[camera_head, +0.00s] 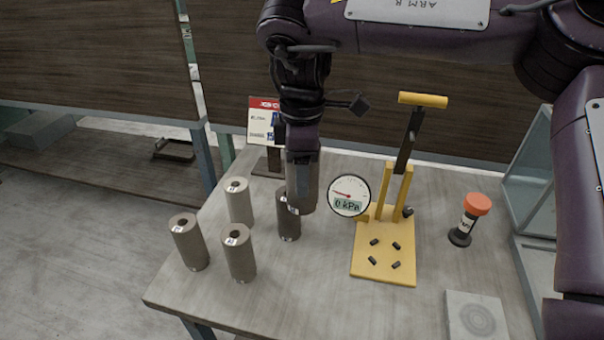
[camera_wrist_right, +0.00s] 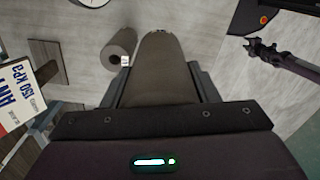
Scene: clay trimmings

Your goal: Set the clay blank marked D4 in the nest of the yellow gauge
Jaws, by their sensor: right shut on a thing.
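My right gripper (camera_head: 303,160) points down and is shut on a grey-brown clay blank (camera_head: 302,197), held upright above the table. In the right wrist view the held blank (camera_wrist_right: 165,72) stretches away between the fingers. Its small label is too small to read. The yellow gauge (camera_head: 366,262) stands to the right of the held blank. Several short black pegs (camera_head: 385,252) on its base plate mark the nest, which is empty. Its lever (camera_head: 422,100) is raised and its dial (camera_head: 348,195) reads 0 kPa. My left gripper is out of view.
A darker blank (camera_head: 289,222) stands just behind and below the held one. Three more blanks stand at left: one at the back (camera_head: 239,205), one at far left (camera_head: 190,247), one in front (camera_head: 240,260).

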